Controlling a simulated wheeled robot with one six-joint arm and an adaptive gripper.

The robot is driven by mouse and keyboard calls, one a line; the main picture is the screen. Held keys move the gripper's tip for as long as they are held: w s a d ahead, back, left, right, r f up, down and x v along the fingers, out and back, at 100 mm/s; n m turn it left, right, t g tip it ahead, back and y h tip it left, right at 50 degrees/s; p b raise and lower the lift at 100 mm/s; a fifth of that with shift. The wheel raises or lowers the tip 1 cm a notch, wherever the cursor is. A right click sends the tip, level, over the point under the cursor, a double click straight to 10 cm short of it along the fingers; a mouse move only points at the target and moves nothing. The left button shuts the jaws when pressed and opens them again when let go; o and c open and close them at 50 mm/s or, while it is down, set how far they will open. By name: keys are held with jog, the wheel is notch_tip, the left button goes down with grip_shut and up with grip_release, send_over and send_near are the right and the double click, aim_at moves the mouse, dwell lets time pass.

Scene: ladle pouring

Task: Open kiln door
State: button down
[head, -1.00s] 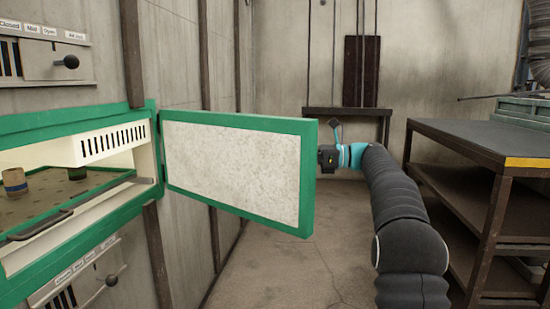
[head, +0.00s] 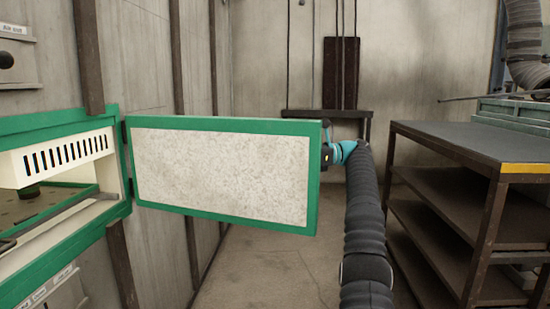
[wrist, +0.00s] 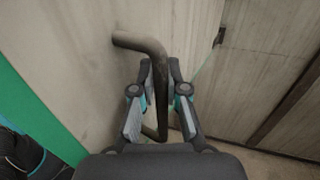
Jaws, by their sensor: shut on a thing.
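The kiln door (head: 222,176) has a green frame and a pale speckled inner panel. It stands swung wide open, hinged at its left edge to the green kiln frame (head: 119,160). My gripper shows in the wrist view (wrist: 160,72), with its two fingers shut around a dark bent bar handle (wrist: 142,42) on the door's outer face. In the head view my wrist is at the door's right edge, and the door hides the fingers and handle. The kiln opening shows a white slotted part (head: 60,160) and a tray floor inside.
A dark shelved workbench (head: 450,142) with a yellow corner stands to the right of my arm. A wall (head: 160,60) with dark vertical posts runs behind the door. The concrete floor (head: 265,270) below the door is clear.

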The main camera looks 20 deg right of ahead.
jog(key=shift+d, duration=0.1)
dwell(0.3)
jog(key=c, duration=1.2)
grip_release()
jog(key=shift+s+d, duration=0.15)
jog(key=shift+a, duration=0.2)
jog(key=shift+a, duration=0.1)
